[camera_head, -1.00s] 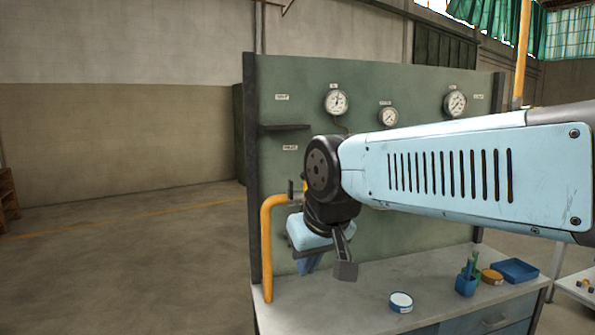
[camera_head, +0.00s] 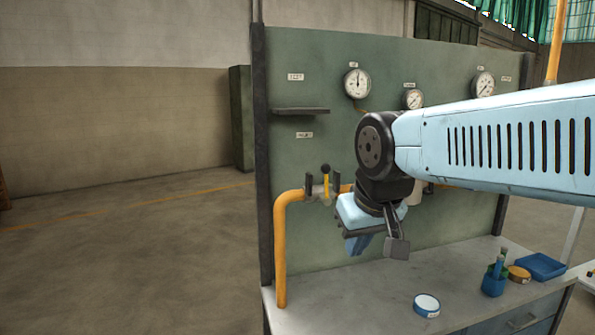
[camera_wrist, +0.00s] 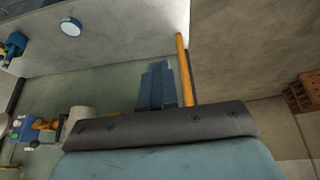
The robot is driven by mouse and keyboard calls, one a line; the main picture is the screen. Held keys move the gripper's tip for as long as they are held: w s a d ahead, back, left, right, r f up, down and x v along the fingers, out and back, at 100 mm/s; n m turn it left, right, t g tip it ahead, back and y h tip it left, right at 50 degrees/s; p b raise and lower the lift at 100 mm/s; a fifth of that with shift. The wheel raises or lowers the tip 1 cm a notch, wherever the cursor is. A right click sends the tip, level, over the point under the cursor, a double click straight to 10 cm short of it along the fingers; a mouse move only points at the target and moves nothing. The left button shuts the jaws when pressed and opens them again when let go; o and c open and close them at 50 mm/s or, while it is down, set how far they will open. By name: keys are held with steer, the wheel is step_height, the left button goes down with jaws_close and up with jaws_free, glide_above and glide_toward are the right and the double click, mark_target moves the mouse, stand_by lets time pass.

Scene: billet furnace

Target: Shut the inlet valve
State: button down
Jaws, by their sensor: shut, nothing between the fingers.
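The valve (camera_head: 325,189) sits on the yellow pipe (camera_head: 280,250) at the left of the green panel (camera_head: 310,100). Its short yellow lever with a black knob (camera_head: 325,169) appears to stand upright, across the level stretch of pipe. My gripper (camera_head: 358,246) is shut and empty, pointing down in front of the panel, below and to the right of the valve and apart from it. In the wrist view its blue fingers (camera_wrist: 157,85) are together, beside the yellow pipe (camera_wrist: 183,65). I cannot make out the valve's lever in the wrist view.
A small shelf (camera_head: 300,111) juts from the panel above the valve. Gauges (camera_head: 357,83) hang to the right. The bench (camera_head: 370,300) below holds a round tin (camera_head: 427,305), a blue cup (camera_head: 494,284) and a blue tray (camera_head: 541,266). The floor at left is clear.

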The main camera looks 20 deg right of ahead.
steer(key=w+r+n+g+h, duration=0.1)
steer(key=w+r+g+h, duration=0.1)
steer(key=w+h, duration=0.35)
steer(key=w+r+n+g+h, duration=0.1)
steer(key=w+r+g+h, duration=0.15)
steer(key=w, duration=0.55)
steer(key=w+a+r+t+h, duration=0.3)
steer(key=w+a+h, duration=0.5)
steer(key=w+a, duration=0.4)
glide_toward(326, 184)
steer(key=w+d+r, duration=0.2)
steer(key=d+r, duration=0.1)
steer(key=d, duration=0.2)
steer(key=shift+d+r+g, duration=0.1)
steer(key=shift+r+g, duration=0.05)
steer(key=shift+g, duration=0.1)
